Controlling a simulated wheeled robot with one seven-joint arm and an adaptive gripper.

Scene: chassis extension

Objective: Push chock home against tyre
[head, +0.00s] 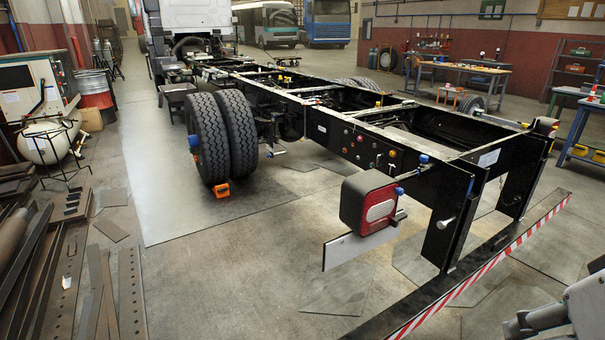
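An orange chock (221,190) sits on the floor at the foot of the rear dual tyres (238,135), left of centre in the head view. It is close to the near side of the tread. I cannot tell whether it touches the rubber. My gripper (518,326) shows only in part at the bottom right corner, cut off by the picture edge. It is far from the chock, on the near side of the striped rear bar. Its fingers are not clear, so I cannot tell whether it is open or shut.
The truck chassis (345,125) runs from the back to the right. A red lamp box (368,203) and plate jut out behind it. A low bar with red-white stripes (480,275) crosses the lower right. Steel bars (30,265) lie at left. Floor before the chock is clear.

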